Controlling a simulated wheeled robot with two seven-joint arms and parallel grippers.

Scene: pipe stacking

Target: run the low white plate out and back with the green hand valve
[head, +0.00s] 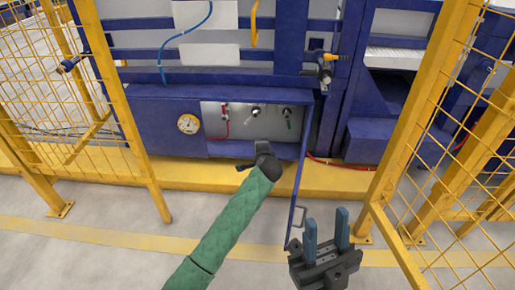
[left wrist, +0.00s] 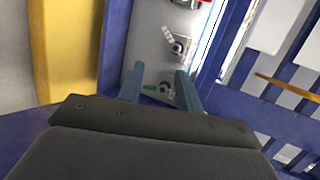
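The green hand valve (head: 288,113) is at the right end of a row of valves on a pale panel inside an open low blue cabinet. My right gripper (head: 326,230) is open and empty at the lower right. White plates show high on the machine (head: 205,14) and at right (head: 393,57); which is the low one is unclear.
A red-handled valve (head: 225,110), a middle valve (head: 254,112) and a round gauge (head: 188,124) are left of the green valve. The cabinet door (head: 299,175) stands open on the right. Yellow mesh fences (head: 440,130) flank me; the floor between is clear.

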